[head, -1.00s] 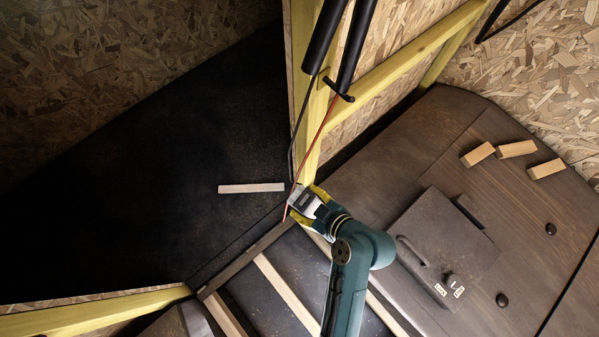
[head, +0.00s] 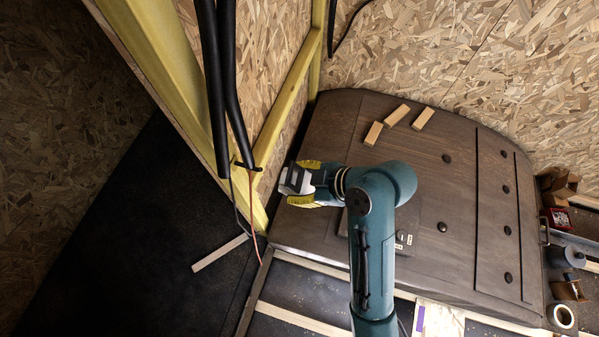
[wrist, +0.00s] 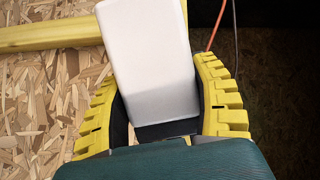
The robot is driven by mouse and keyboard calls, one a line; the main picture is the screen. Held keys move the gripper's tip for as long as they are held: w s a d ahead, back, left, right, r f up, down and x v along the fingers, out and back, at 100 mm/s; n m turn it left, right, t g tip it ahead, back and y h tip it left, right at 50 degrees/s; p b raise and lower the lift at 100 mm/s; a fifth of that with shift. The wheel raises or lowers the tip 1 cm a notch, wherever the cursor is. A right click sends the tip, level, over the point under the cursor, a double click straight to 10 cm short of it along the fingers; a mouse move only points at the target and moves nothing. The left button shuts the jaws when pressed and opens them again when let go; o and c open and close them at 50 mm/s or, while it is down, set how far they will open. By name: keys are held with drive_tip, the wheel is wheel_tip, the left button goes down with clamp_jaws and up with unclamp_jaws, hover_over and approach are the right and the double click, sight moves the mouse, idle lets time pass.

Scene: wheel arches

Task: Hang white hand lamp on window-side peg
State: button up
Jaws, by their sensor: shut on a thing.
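The white hand lamp (head: 294,180) is in my gripper (head: 305,182), held between the yellow fingers. In the head view it sits at the left edge of the brown wheel-arch cover, just right of the yellow post. In the wrist view the lamp (wrist: 150,60) is a plain white block, with a finger of my gripper (wrist: 158,95) on each side; its far end runs out of the picture. A small black bracket (head: 246,166) is on the yellow frame, close to the black hoses. I cannot tell whether it is the window-side peg.
Two black hoses (head: 226,100) hang left of my gripper, with thin red and grey cables below. The brown cover (head: 460,180) carries three wooden blocks (head: 397,116). A pale strip (head: 219,253) lies on the dark floor. Tape and boxes (head: 557,187) stand at the far right.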

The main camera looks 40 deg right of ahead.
drive_tip(key=w+a+f+b, duration=0.1)
drive_tip(key=w+a, duration=0.3)
drive_tip(key=w, duration=0.4)
drive_tip(key=shift+w+f+b, duration=0.15)
drive_tip(key=shift+f+b, duration=0.2)
drive_tip(key=shift+b, duration=0.55)
drive_tip(key=shift+a, duration=0.1)
drive_tip(key=o, duration=1.3)
drive_tip(key=v, duration=1.2)
drive_tip(key=shift+f, duration=0.1)
